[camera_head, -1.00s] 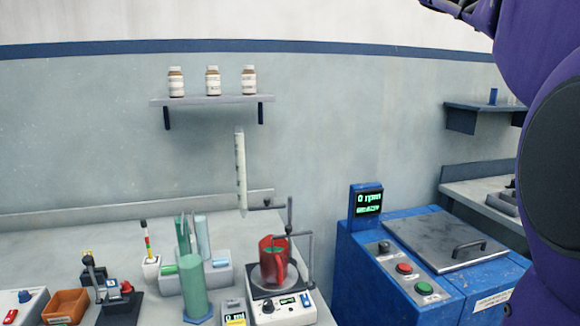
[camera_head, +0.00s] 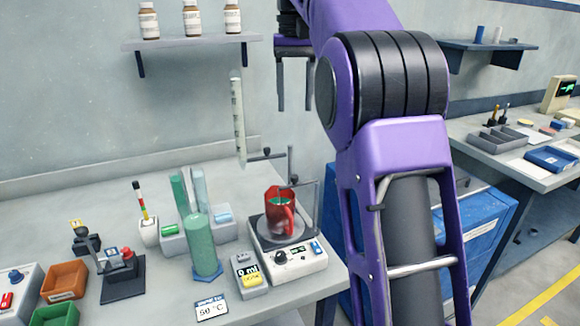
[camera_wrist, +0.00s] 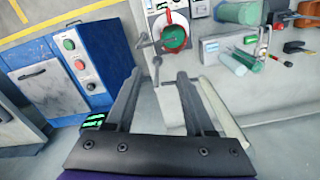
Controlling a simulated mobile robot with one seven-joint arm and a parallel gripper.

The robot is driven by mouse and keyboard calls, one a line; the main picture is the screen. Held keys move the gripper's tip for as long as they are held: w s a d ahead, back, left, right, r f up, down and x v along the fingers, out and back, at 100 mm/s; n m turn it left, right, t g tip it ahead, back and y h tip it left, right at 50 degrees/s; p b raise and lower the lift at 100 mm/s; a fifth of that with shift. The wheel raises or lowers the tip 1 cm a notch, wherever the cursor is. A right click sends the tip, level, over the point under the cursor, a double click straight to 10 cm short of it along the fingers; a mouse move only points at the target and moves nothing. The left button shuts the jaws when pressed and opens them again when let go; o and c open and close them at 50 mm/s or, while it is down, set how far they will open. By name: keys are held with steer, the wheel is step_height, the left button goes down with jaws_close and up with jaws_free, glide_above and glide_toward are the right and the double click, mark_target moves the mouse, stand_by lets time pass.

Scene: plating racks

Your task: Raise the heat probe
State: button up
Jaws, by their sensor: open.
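A red jug (camera_head: 280,208) with green contents stands on the white hotplate (camera_head: 300,262). A thin dark stand (camera_head: 316,205) rises at the hotplate's right, with a side arm (camera_head: 300,184) reaching over the jug. This looks like the heat probe's holder; the probe's lower end is hidden in the jug. My gripper (camera_head: 295,108) is open and empty, pointing down above and behind the jug. In the wrist view, the open fingers (camera_wrist: 160,76) are apart from the red jug (camera_wrist: 170,48), which lies beyond the fingertips.
A tall graduated tube (camera_head: 238,120) hangs from a clamp (camera_head: 268,156) left of my gripper. A green cylinder (camera_head: 203,245) and a tube rack (camera_head: 185,238) stand left of the hotplate. A bottle shelf (camera_head: 190,42) is on the wall. A blue machine (camera_wrist: 85,55) stands beside the bench.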

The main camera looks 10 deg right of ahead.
mark_target(295, 176)
step_height(295, 176, down, 17)
steer(key=b, duration=0.6)
steer(key=shift+f, duration=0.1)
jaws_close()
stand_by(1.2)
